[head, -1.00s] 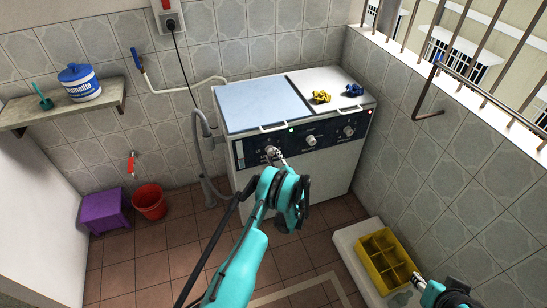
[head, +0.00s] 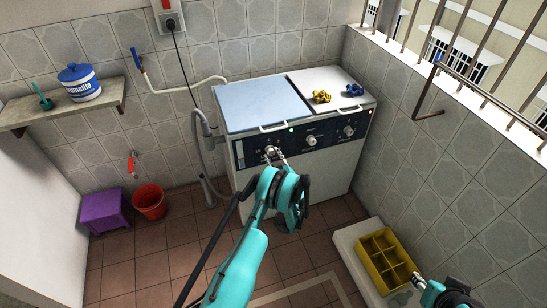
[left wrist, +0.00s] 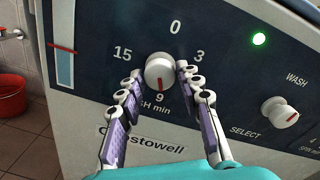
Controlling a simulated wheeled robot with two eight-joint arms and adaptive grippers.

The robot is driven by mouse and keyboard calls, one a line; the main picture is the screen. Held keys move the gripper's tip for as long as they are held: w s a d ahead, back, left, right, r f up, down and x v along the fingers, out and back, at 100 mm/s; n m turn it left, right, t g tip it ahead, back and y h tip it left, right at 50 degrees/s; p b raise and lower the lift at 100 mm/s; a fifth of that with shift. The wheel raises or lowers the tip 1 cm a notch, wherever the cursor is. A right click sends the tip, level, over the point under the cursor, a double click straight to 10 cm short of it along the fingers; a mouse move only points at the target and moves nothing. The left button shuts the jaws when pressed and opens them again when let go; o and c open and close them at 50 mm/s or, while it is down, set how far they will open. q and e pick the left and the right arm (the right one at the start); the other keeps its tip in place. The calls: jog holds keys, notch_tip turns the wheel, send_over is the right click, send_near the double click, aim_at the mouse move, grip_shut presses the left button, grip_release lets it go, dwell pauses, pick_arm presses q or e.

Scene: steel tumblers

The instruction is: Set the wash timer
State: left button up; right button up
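The wash timer knob (left wrist: 158,72) is a white dial on the washing machine's dark front panel, with 0, 3, 9 and 15 readable around it. Its red mark points down toward 9. My left gripper (left wrist: 159,75) is open, with one fingertip on each side of the knob and narrow gaps showing. In the head view the left gripper (head: 275,154) is at the panel's left part, at the knob (head: 269,150). The washing machine (head: 300,178) stands against the wall. My right gripper (head: 416,279) is by the yellow crate at the lower right, too small to read.
A select knob (left wrist: 279,112) and a lit green lamp (left wrist: 259,39) are right of the timer. A yellow crate (head: 366,262) lies on a pale slab. A red bucket (head: 149,202) and purple stool (head: 103,210) stand left. The floor before the machine is clear.

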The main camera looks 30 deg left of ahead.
pick_arm(q)
jog(key=shift+o, duration=0.9)
